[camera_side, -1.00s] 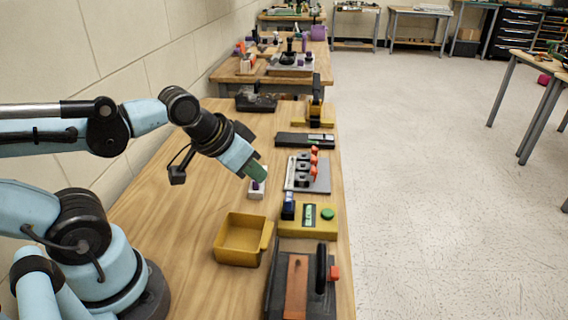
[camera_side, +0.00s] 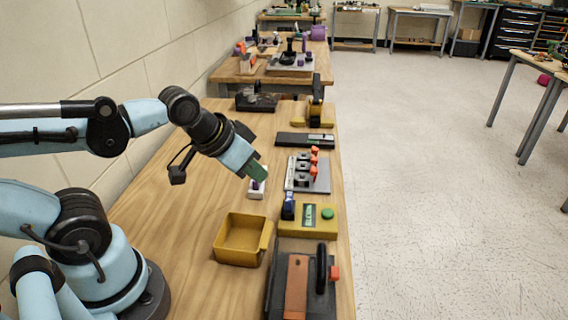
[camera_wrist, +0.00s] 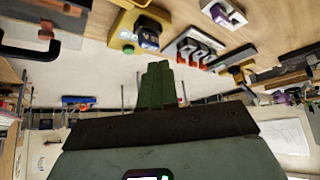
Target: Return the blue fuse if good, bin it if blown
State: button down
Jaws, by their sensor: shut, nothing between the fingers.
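The blue fuse (camera_side: 288,207) stands upright at the left end of the yellow tester (camera_side: 292,230); it also shows in the wrist view (camera_wrist: 149,36). The tester has a lit greenish display (camera_side: 309,214) and a round green button (camera_side: 327,213). I cannot read the display. A yellow open bin (camera_side: 231,258) stands to the left of the tester and looks empty. My gripper (camera_side: 258,173), with green fingers, is shut and empty, above and left of the tester. The fingers also show in the wrist view (camera_wrist: 160,84).
A small white block with a purple top (camera_side: 256,192) is just below my fingertips. A grey plate with black holders and orange levers (camera_side: 322,184) lies behind the tester. A dark device with an upright black handle (camera_side: 321,268) is in front. Bare wood lies left of the bin.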

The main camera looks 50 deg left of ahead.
aim_at(289, 196)
jog(key=c, duration=1.5)
grip_release()
jog(key=shift+w, duration=0.1)
jog(key=shift+o, duration=1.3)
jog(key=shift+w+r+n+g, duration=0.2)
jog(key=shift+r+n+g, duration=0.05)
jog(key=shift+n+g, duration=0.05)
jog(key=shift+o, duration=0.8)
jog(key=w+n+g, duration=0.1)
jog(key=n, duration=0.1)
jog(key=w+d+r+n+g, duration=0.1)
jog(key=w+n+g, duration=0.3)
jog(key=shift+d+r+n, duration=0.25)
jog(key=shift+n, duration=0.05)
jog(key=shift+n+g, duration=0.8)
jog(key=shift+n, duration=0.1)
jog(key=shift+w+d+f, duration=0.1)
jog(key=shift+w+f, duration=0.15)
jog(key=shift+f, duration=1.5)
jog(key=shift+w+d+f, duration=0.1)
jog(key=shift+w+f, duration=0.1)
jog(key=shift+f, duration=1.5)
jog(key=shift+w+f, duration=0.25)
jog(key=shift+f, duration=1.5)
